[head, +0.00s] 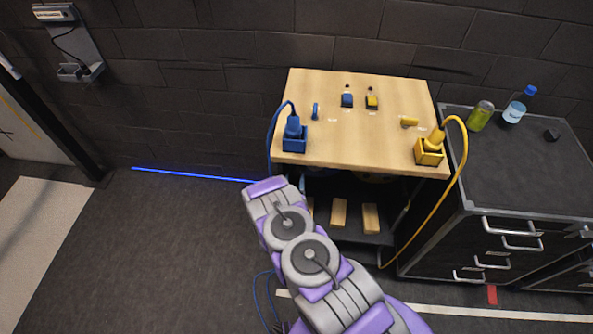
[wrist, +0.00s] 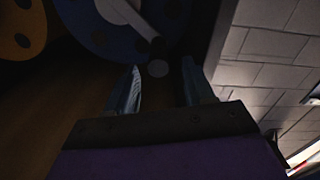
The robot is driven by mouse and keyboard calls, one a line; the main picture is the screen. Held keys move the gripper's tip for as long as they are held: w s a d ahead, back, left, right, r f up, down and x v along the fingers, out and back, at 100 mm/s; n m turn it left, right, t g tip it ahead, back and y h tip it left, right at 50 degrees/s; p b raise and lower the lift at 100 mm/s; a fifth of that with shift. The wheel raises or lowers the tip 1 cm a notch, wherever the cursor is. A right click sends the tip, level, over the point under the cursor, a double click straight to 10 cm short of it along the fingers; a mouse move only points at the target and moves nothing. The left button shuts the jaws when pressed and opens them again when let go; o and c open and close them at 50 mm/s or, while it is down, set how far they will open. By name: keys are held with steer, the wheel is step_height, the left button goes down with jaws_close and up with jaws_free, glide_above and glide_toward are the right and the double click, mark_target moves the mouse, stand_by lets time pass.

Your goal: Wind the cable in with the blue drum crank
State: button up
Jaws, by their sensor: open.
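In the wrist view, the blue drum (wrist: 88,30) fills the top, with its pale crank arm (wrist: 122,12) across it. A dark grip with a round grey end (wrist: 158,69) points towards me. My gripper (wrist: 161,72) is open, with one finger on each side of that round end; I cannot tell whether either touches it. In the head view, my arm reaches the left front of the wooden bench (head: 335,147), and my gripper and the drum are hidden there. A blue cable (head: 269,150) runs from the blue box (head: 294,138) down the bench's left side.
An orange-yellow drum (wrist: 22,28) is left of the blue one. A yellow box (head: 429,154) with a yellow cable (head: 447,207) is at the bench's right. A dark drawer cabinet (head: 525,185) stands beside it. The floor to the left (head: 150,250) is clear.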

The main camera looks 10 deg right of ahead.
mark_target(297, 170)
steer(key=x, duration=0.5)
steer(key=shift+d, duration=0.15)
steer(key=shift+w, duration=0.3)
jaws_close()
stand_by(0.3)
